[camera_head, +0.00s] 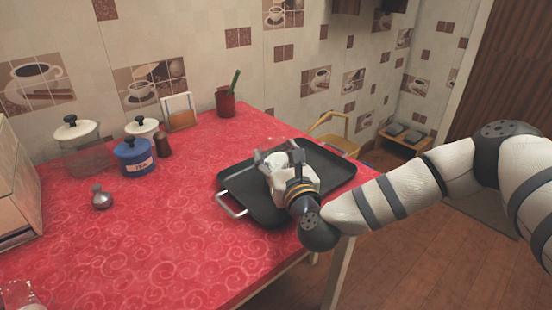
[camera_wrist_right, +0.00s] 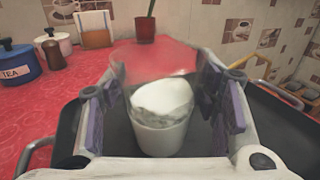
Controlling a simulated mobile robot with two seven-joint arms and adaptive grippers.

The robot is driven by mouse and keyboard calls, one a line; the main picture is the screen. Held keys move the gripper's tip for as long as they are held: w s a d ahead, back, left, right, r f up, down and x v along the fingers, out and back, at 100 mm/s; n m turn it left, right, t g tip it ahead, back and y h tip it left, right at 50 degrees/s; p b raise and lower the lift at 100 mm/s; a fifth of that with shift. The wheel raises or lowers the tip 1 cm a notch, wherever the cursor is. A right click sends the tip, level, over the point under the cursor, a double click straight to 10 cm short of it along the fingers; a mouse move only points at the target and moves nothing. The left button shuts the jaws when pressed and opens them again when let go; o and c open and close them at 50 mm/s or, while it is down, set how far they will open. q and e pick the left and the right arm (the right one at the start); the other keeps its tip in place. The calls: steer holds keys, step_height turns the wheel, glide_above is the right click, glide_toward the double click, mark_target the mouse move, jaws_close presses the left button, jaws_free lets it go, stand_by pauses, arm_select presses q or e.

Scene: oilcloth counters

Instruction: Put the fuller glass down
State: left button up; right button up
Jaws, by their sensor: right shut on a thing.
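My right gripper (camera_head: 279,158) is over the black tray (camera_head: 240,188) in the head view. It is shut on a clear glass with white contents, whose white part (camera_head: 277,172) shows between the fingers. In the right wrist view the glass (camera_wrist_right: 160,132) stands between the purple finger pads, with the tray behind and below it. Its upper part looks clear, with the red cloth showing through. I cannot tell whether its base touches the tray. Another clear glass (camera_head: 20,295) is cut off at the head view's lower left corner. My left gripper is out of view.
The red cloth counter (camera_head: 150,235) is clear at the front and middle. A blue tea pot (camera_head: 134,160), white lidded pots, a brown shaker (camera_head: 163,144) and a red cup (camera_head: 226,103) stand along the back. A small metal shaker (camera_head: 102,198) stands at left.

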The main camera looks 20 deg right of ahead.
steer(key=shift+f, duration=0.2)
steer(key=shift+f, duration=0.2)
steer(key=o, duration=1.6)
steer(key=shift+r, duration=0.2)
steer(key=shift+s, duration=0.3)
steer(key=s, duration=1.1)
steer(key=shift+s+a, duration=0.2)
steer(key=shift+a, duration=0.1)
